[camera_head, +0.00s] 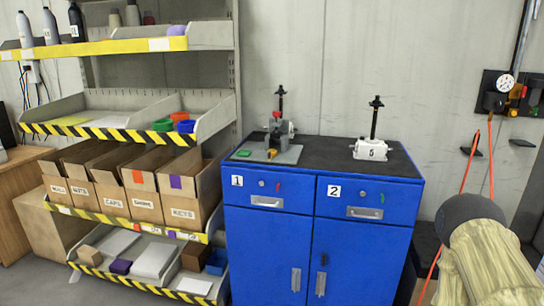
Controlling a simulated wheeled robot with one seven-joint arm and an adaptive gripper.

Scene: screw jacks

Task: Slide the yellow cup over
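I cannot make out a yellow cup in the head view. Small cups stand on the middle shelf at the left: a green one (162,125), a red one (179,116) and a blue one (186,126). A flat yellow item (66,121) lies on the same shelf, further left. A small orange-yellow piece (271,153) shows on the base of the left screw jack (280,128); it is too small to identify. My gripper is not in view.
A blue cabinet (311,230) with a black top carries the left jack and a white jack (371,148). Shelves with boxes (145,205) stand left. A wall gauge (504,83) hangs right. A dark and tan shape at lower right blocks part of the view; I cannot identify it.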

